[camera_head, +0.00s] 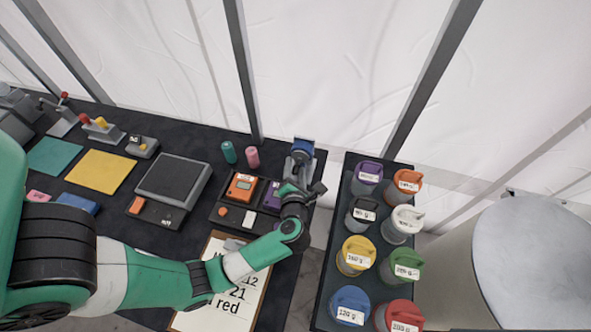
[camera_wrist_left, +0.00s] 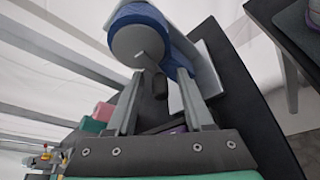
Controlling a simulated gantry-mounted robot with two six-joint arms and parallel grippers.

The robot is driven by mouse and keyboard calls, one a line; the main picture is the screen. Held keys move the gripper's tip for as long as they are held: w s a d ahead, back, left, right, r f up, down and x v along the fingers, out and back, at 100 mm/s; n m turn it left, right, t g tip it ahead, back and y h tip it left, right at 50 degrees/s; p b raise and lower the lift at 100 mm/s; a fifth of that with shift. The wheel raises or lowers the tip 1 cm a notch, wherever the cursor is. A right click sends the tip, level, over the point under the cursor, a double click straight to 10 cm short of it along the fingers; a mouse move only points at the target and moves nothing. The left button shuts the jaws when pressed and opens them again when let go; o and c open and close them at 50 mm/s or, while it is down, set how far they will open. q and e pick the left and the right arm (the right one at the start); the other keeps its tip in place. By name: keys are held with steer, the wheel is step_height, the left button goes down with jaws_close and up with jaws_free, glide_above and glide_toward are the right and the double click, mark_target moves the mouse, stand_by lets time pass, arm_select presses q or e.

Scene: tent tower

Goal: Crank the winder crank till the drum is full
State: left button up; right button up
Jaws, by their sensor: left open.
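The winder (camera_head: 301,147) stands at the right rear corner of the dark table, a grey frame with a blue drum. The blue drum (camera_wrist_left: 140,13) shows large at the top of the left wrist view, with a round grey disc (camera_wrist_left: 137,45) on its near face. A dark crank handle (camera_wrist_left: 160,86) sticks out below the disc toward me. My left gripper (camera_head: 299,176) is open right in front of the winder. In the left wrist view its two fingers (camera_wrist_left: 159,92) stand on either side of the handle, with gaps visible. My right gripper is not in view.
A clipboard (camera_head: 256,288) lies at the table's front. An orange device (camera_head: 242,186) sits in a black tray left of my gripper, near teal (camera_head: 228,152) and pink (camera_head: 252,157) cylinders. Several labelled, coloured-lid jars stand on a separate dark table (camera_head: 337,226) to the right.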

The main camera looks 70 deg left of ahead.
arm_select(q)
jaws_close()
stand_by(0.3)
steer(key=shift+s+a+r+m+p, duration=0.1)
steer(key=shift+r+m+p, duration=0.25)
steer(key=shift+p, duration=0.45)
steer(key=shift+f+m+y, duration=0.15)
steer(key=shift+m+y, duration=0.1)
steer(key=shift+y, duration=0.05)
steer(key=shift+f, duration=0.1)
jaws_free()
steer(key=shift+s, duration=0.1)
steer(key=p+v, duration=0.2)
steer(key=v, duration=0.9)
steer(key=shift+d, duration=0.25)
